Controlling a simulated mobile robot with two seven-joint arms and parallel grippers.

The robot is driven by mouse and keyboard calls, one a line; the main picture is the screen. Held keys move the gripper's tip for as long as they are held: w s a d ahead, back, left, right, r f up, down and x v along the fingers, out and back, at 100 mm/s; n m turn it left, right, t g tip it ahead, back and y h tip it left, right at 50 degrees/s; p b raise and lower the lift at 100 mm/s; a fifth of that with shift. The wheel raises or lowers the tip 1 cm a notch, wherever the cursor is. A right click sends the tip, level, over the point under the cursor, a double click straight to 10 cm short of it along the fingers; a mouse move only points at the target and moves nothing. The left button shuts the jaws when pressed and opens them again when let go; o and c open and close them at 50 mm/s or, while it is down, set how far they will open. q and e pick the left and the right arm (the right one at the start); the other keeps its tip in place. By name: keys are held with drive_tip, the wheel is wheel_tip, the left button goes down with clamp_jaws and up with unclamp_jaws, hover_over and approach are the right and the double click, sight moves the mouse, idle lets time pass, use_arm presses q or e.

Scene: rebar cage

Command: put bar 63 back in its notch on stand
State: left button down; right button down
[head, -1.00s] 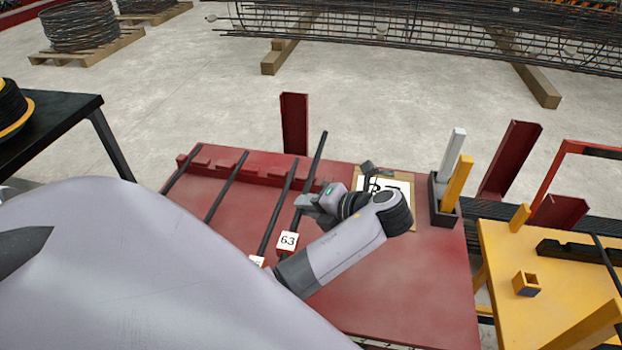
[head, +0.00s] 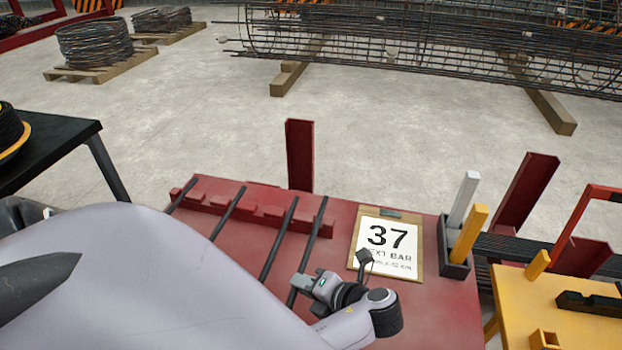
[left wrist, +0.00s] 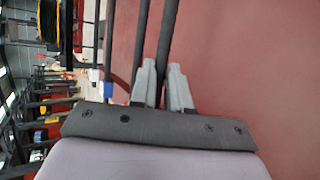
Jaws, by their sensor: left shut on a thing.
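My left gripper (head: 303,288) is shut on the rightmost dark bar, bar 63 (head: 316,232), on the red stand (head: 440,310). The bar's far end lies at the stand's notched back rail (head: 270,214), level with the ends of the other bars. I cannot tell whether it sits down in its notch or just above it. Its near end and number tag are out of view. In the left wrist view, the two grey fingers (left wrist: 163,85) close around bar 63 (left wrist: 168,35). My right gripper is not in view.
Several other bars, one of them close on the left (head: 279,238), lie across the rail. A clipboard sign reading 37 (head: 388,242) lies to the right. Beyond it stand a black holder (head: 455,262) with white and yellow pieces, and a yellow table (head: 570,325).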

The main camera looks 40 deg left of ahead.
use_arm(q)
drive_tip(key=shift+f, duration=0.15)
drive_tip(key=shift+f, duration=0.4)
drive_tip(key=c, duration=1.1)
unclamp_jaws()
drive_tip(key=shift+s, duration=0.1)
